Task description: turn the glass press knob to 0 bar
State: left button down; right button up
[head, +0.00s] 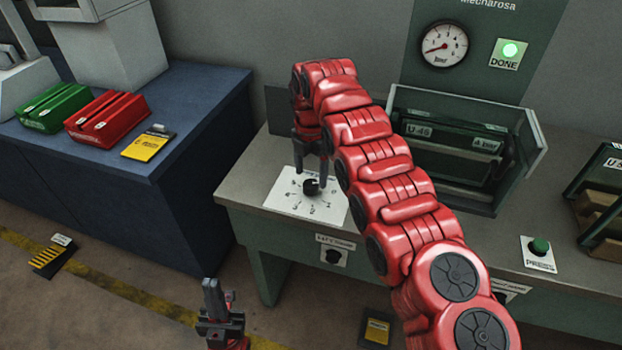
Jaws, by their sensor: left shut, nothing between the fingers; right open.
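The black press knob (313,189) sits on a white dial plate (283,197) with printed numbers, on the grey bench top. Its pointer direction is too small to read. My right gripper (311,176) points down at the knob, with its two open fingers on either side of it. I cannot tell whether they touch it. My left gripper (212,297) is shut and empty, low in front of the bench, away from the knob. The round pressure gauge (445,45) on the green panel has its needle toward the lower left, at the low end of its scale.
The glass press (455,145) in its clear guard stands right of my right arm. A lit green DONE lamp (509,50) is above it. A green PRESS button (540,246) is at right. A blue cabinet (190,105) holds green and red boxes at left.

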aim_at(311, 183)
notch_tip(311, 183, up, 15)
jog(key=p, duration=1.2)
jog(key=shift+f, duration=0.2)
